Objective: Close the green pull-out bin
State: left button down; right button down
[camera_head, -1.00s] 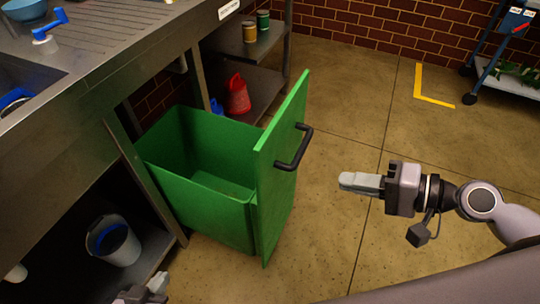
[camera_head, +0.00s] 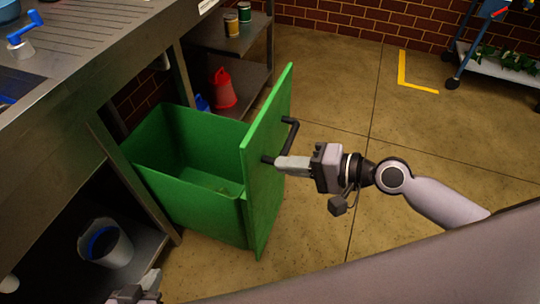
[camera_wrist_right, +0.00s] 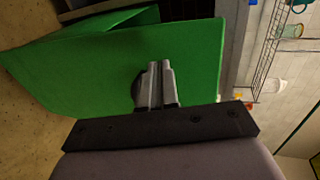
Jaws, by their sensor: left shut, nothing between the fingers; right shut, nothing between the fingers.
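The green pull-out bin (camera_head: 190,205) stands pulled out from under the steel counter, with its open top showing an empty-looking inside. Its front panel (camera_head: 266,170) carries a black bar handle (camera_head: 290,140). My right gripper (camera_head: 279,165) is shut and empty, with its fingertips at the panel's outer face by the lower end of the handle. In the right wrist view the shut fingers (camera_wrist_right: 159,70) point at the green panel (camera_wrist_right: 80,65); whether they touch it I cannot tell. My left gripper (camera_head: 145,290) is at the bottom edge, shut and partly cut off.
The steel counter (camera_head: 110,55) runs along the left. A bucket (camera_head: 106,243) sits on its lower shelf. A red jug (camera_head: 222,88) and tins stand on shelves behind the bin. A wheeled cart (camera_head: 500,55) is at the far right. The floor right of the panel is clear.

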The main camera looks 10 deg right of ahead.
aim_at(255, 158)
jog(key=shift+w+a, duration=0.6)
jog(key=shift+a, duration=0.3)
jog(key=shift+w+a, duration=0.6)
jog(key=shift+a, duration=0.25)
pick_arm(q)
jog(key=shift+r, duration=0.25)
pick_arm(e)
jog(key=shift+a, duration=0.1)
